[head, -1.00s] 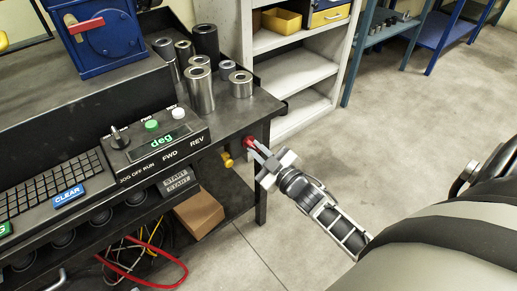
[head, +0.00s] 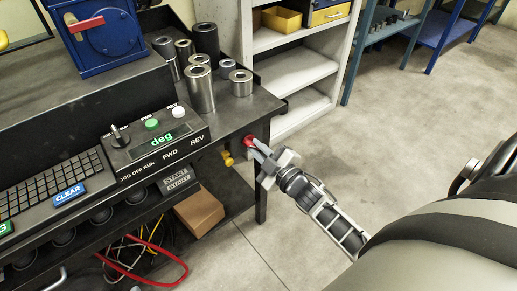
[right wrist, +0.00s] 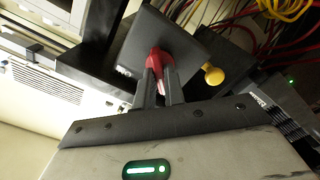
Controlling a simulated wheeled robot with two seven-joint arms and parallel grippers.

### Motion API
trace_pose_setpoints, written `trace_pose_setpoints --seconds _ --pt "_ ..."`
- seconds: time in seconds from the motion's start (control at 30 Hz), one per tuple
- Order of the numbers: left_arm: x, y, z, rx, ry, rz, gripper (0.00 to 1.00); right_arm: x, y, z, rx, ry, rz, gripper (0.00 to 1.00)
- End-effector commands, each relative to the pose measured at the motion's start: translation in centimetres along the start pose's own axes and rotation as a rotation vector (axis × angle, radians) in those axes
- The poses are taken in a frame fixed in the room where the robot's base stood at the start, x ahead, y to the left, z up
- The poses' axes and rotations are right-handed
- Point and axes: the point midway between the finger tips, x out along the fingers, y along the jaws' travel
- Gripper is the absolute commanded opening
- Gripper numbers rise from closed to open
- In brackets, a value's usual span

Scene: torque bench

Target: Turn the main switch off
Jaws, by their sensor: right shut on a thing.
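The main switch, a red handle (head: 248,141) on the end of the bench, shows near the middle of the head view. In the right wrist view the red handle (right wrist: 159,66) stands out from a dark plate (right wrist: 170,50) with partly hidden lettering. My right gripper (head: 256,147) reaches it from the lower right and is shut on the red handle. In the right wrist view its two fingers (right wrist: 159,85) lie on either side of the handle. My left gripper is not in view.
A yellow knob (right wrist: 213,75) sits close beside the switch plate. A control box (head: 155,140) and several metal cylinders (head: 200,90) stand on the bench. Red and yellow cables (head: 150,255) and a cardboard box (head: 200,212) lie below. The floor (head: 380,150) at right is clear.

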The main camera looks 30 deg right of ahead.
Motion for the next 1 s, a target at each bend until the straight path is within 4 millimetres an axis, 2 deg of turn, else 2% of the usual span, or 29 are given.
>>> trace_pose_setpoints --seconds 0.03,0.07,0.1,0.13,0.4,0.57,0.67,1.0 --pt "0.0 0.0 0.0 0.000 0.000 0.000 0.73 0.0 0.0 0.0 -0.004 0.001 -0.001 0.00" --pt "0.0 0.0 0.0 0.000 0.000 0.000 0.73 0.0 0.0 0.0 -0.004 0.001 0.000 0.19" --pt "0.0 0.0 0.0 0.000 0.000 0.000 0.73 0.0 0.0 0.0 -0.003 0.001 -0.001 0.30" --pt "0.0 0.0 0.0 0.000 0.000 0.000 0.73 0.0 0.0 0.0 -0.003 0.001 -0.001 0.33" --pt "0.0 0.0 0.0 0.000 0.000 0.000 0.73 -0.1 0.0 0.0 -0.001 0.000 -0.001 0.33" --pt "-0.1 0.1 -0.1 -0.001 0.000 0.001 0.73 -1.4 -0.1 0.1 0.000 -0.002 -0.002 0.33" --pt "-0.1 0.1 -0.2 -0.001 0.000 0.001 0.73 -3.3 -0.1 0.0 -0.001 -0.003 -0.003 0.33" --pt "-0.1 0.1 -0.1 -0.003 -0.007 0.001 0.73 -11.5 -0.1 0.0 -0.001 -0.003 -0.003 0.33"
